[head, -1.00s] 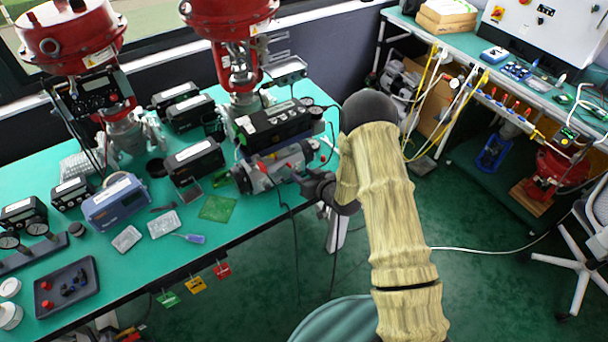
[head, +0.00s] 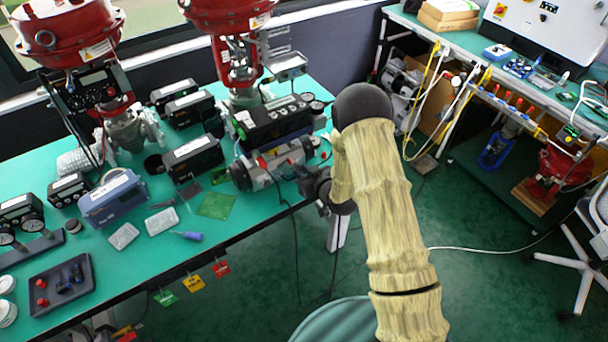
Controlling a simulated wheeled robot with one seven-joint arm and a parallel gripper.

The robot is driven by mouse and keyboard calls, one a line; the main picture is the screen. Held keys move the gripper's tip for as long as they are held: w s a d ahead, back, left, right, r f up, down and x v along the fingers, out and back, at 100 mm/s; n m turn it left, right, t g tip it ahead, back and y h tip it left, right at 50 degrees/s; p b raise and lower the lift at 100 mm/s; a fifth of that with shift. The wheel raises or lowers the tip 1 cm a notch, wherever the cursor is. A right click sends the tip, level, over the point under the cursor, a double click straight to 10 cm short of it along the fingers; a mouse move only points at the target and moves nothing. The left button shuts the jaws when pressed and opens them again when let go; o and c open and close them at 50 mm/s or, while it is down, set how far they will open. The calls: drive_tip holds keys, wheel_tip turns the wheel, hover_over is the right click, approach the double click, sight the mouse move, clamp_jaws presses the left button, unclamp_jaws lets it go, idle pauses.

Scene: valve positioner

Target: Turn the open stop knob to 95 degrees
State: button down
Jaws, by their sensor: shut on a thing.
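The valve assembly stands on the green bench, with a black positioner (head: 275,122) above a grey horizontal actuator body (head: 258,178). My gripper (head: 297,170) is at the right front end of this body, its jaws small and dark in the view. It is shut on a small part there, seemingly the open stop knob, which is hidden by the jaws. I cannot read the knob's angle. My arm comes in from the lower right, over the bench's front edge.
A blue-grey instrument (head: 113,198), a green circuit board (head: 216,205) and a dark tray (head: 62,284) lie left on the bench. A cable hangs in front of the valve. A second red-topped valve (head: 70,30) stands at back left.

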drive_tip(key=n+b, duration=0.1)
drive_tip(key=b, duration=0.2)
drive_tip(key=n+t+h+b, duration=0.1)
drive_tip(key=n+b, duration=0.1)
drive_tip(key=f+n+t+h+b, duration=0.1)
drive_tip(key=b, duration=0.2)
drive_tip(key=shift+s+a+n+b, duration=0.25)
drive_tip(key=shift+a+n+b, duration=0.05)
drive_tip(key=shift+a+n, duration=0.1)
drive_tip(key=n+t+b, duration=0.1)
drive_tip(key=b, duration=0.1)
drive_tip(key=shift+n+h+b, duration=0.3)
drive_tip(key=shift+n+h, duration=0.1)
drive_tip(key=shift+a+r+n+t+b, duration=0.15)
drive_tip(key=shift+n+t+b, duration=0.25)
drive_tip(key=shift+n+b, duration=0.3)
drive_tip(key=c, duration=1.3)
unclamp_jaws()
drive_tip(key=shift+s, duration=0.1)
drive_tip(key=p+v, duration=0.2)
drive_tip(key=v, duration=0.7)
drive_tip(key=shift+r, duration=0.3)
